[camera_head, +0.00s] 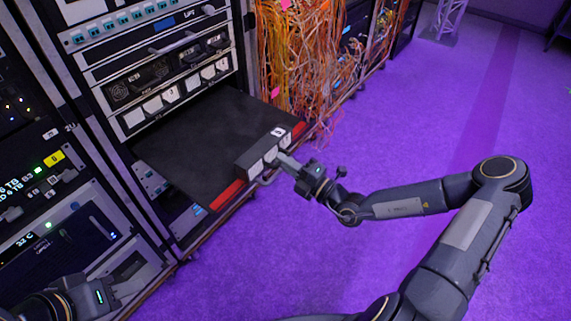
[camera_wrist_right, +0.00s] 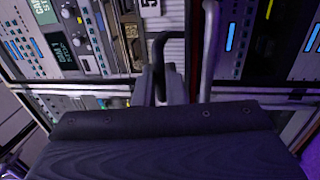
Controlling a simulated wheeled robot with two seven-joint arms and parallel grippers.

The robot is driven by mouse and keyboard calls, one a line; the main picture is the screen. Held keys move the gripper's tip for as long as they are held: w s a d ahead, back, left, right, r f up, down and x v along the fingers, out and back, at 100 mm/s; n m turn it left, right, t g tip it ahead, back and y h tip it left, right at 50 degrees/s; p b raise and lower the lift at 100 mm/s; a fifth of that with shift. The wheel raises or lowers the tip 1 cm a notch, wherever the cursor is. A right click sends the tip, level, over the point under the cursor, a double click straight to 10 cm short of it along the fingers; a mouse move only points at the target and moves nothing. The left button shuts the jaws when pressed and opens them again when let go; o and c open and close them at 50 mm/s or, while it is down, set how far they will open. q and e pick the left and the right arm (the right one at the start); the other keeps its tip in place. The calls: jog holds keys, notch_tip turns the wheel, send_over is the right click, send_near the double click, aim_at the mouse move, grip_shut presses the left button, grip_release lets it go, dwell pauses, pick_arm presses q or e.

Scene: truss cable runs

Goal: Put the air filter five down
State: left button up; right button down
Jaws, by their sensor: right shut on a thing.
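Air filter five (camera_head: 257,149) is a grey block with white labels on its front. It is at the front edge of the black pull-out shelf (camera_head: 195,140), between the shelf's red end strips. I cannot tell whether it touches the shelf. My right gripper (camera_head: 281,163) is shut on the filter's front handle. In the right wrist view the gripper fingers (camera_wrist_right: 161,84) close around a dark bent handle, and part of the filter (camera_wrist_right: 172,58) shows pale and ribbed behind it. My left gripper (camera_head: 128,279) is low at the left, away from the filter; its jaws are unclear.
Above the shelf, a rack unit (camera_head: 170,98) holds a row of white-labelled modules. Tangled orange cables (camera_head: 300,60) hang just right of the shelf. Another rack (camera_head: 55,180) with lit displays stands at the left. The purple floor (camera_head: 420,120) is open at the right.

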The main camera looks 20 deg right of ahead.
jog(key=c, duration=1.8)
grip_release()
jog(key=o, duration=0.3)
